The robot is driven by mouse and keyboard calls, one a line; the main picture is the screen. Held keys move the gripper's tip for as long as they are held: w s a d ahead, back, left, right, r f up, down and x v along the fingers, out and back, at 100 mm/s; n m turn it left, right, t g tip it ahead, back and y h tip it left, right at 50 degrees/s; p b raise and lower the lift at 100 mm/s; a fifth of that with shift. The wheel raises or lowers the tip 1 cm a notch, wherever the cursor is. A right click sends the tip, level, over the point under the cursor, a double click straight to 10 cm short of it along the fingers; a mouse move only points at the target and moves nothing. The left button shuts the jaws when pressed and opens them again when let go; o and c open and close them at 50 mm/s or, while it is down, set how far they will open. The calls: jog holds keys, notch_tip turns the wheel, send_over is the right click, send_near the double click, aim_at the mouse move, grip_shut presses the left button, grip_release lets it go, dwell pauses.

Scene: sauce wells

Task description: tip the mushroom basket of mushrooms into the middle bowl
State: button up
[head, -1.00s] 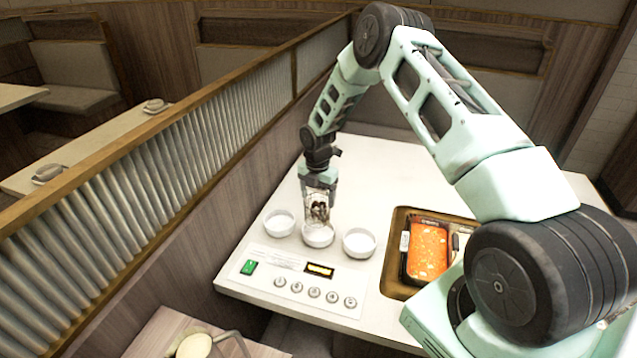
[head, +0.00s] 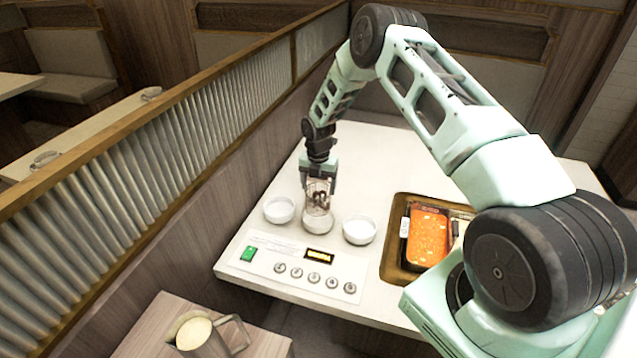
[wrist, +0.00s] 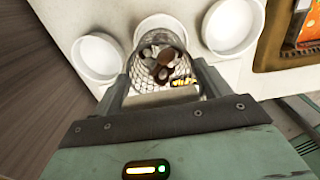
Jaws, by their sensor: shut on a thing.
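My gripper (head: 319,178) is shut on the mushroom basket (head: 311,205), a clear-looking mesh basket. It hangs right over the middle bowl (head: 318,229) in the head view. Dark brown mushrooms (head: 321,194) show inside the basket. In the wrist view the mesh basket (wrist: 143,92) sits between the fingers, with brown and grey mushrooms (wrist: 163,66) in it. The white middle bowl's rim (wrist: 160,20) shows just beyond it. The basket covers most of that bowl, so its contents and any contact are hidden. The basket's exact tilt is hard to tell.
White bowls stand close on the left (head: 279,211) and right (head: 359,231). A control panel (head: 300,268) with buttons lies in front. A brown tray (head: 391,262) with an orange package (head: 428,238) is at right. A ribbed partition (head: 150,160) runs along the left.

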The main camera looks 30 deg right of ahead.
aim_at(319, 192)
jog(key=shift+f+b, duration=1.55)
jog(key=shift+f, duration=0.7)
jog(key=shift+w+d+f+b, duration=0.1)
jog(key=shift+w+d+b, duration=0.1)
jog(key=shift+w+b, duration=0.35)
jog(key=shift+w+d+b, duration=0.15)
jog(key=shift+w+b, duration=0.4)
jog(key=shift+s+a+r+t+p, duration=0.1)
jog(key=shift+s+r+t+p, duration=0.2)
jog(key=shift+t+p, duration=0.15)
jog(key=shift+s+t+h+b, duration=0.1)
jog(key=shift+t+h+b, duration=0.25)
jog(key=shift+t, duration=0.4)
jog(key=shift+a+f+b, duration=0.1)
jog(key=shift+b, duration=0.55)
jog(key=t+b, duration=0.2)
jog(key=b, duration=0.1)
jog(key=shift+s+h, duration=0.15)
jog(key=shift+h, duration=0.1)
jog(key=shift+t+b, duration=0.3)
jog(key=shift+b, duration=0.6)
jog(key=t+b, duration=0.1)
jog(key=b, duration=0.5)
jog(key=t+h+b, duration=0.1)
jog(key=t+b, duration=0.1)
jog(key=b, duration=0.4)
jog(key=shift+s+a+r, duration=0.15)
jog(key=shift+s+r, duration=0.05)
jog(key=shift+s, duration=0.2)
